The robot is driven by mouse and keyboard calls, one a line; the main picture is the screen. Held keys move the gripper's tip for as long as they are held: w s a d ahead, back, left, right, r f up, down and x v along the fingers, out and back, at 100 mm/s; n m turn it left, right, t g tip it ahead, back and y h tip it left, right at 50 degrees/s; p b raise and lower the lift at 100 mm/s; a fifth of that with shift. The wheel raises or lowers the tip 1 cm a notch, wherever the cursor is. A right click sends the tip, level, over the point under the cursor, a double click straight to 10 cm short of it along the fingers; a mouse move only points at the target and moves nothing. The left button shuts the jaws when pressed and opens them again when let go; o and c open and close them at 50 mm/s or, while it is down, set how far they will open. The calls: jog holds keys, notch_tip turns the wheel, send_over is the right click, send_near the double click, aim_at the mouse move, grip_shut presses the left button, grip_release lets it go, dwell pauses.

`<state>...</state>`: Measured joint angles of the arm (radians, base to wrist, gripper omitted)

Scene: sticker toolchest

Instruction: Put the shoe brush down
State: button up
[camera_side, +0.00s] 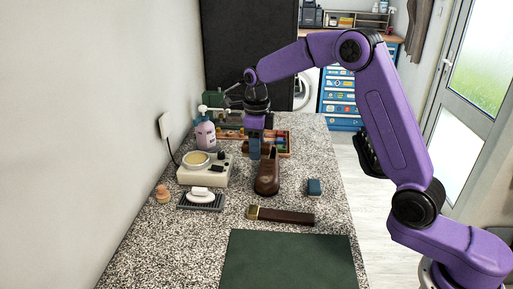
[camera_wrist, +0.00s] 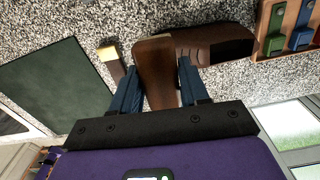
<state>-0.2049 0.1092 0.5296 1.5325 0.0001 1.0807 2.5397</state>
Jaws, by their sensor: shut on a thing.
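The shoe brush (camera_wrist: 155,72) shows in the wrist view as a long brown block between the two blue fingers of my gripper (camera_wrist: 158,88). My gripper is shut on it. The brush covers the near end of a brown leather shoe (camera_wrist: 205,45). In the side view my gripper (camera_side: 256,156) points down just behind and above the shoe (camera_side: 266,181), which stands on the speckled counter. There I cannot clearly pick out the brush from the shoe, nor tell whether it touches anything.
A soap dish (camera_side: 203,205), pale appliance (camera_side: 196,177) and pump bottle (camera_side: 205,135) stand left. A wooden tray (camera_side: 285,153) lies behind.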

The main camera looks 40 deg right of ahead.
jog(key=s+d+n, duration=0.1)
jog(key=s+d, duration=1.6)
jog(key=s, duration=0.1)
send_over(312, 169)
jog(key=f, duration=0.8)
jog(key=shift+s+f, duration=0.25)
jog(key=shift+f, duration=0.05)
jog(key=shift+w+f, duration=0.2)
jog(key=shift+f, duration=1.6)
jog(key=shift+f, duration=0.15)
